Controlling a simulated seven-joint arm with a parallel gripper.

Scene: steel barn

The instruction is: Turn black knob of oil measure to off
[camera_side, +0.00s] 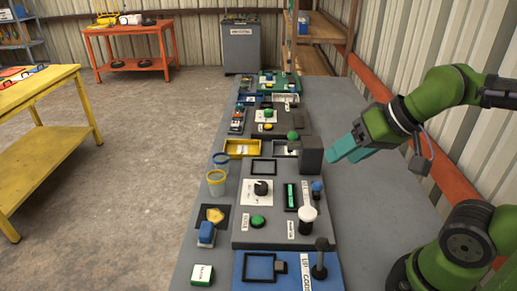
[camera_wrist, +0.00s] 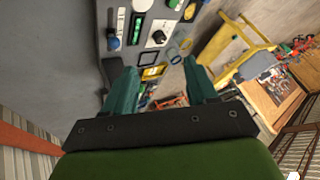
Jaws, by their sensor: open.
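A black knob (camera_side: 262,187) sits on a white square plate on a grey panel in the middle of the bench in the side view. It also shows in the wrist view (camera_wrist: 158,37), above the gap between my fingers. Markings on its plate are too small to read, so I cannot tell its setting. My gripper (camera_side: 343,150) is open, with teal fingers, up and to the right of the knob, beside a dark grey box. In the wrist view, my gripper (camera_wrist: 160,75) has its fingers spread with nothing held between them.
The dark grey box (camera_side: 311,155) stands between my gripper and the panels. A white-topped lever (camera_side: 308,214), a green button (camera_side: 257,221) and a green slider (camera_side: 291,197) surround the knob. Yellow and blue cups (camera_side: 216,181) stand left. The bench's right side is bare.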

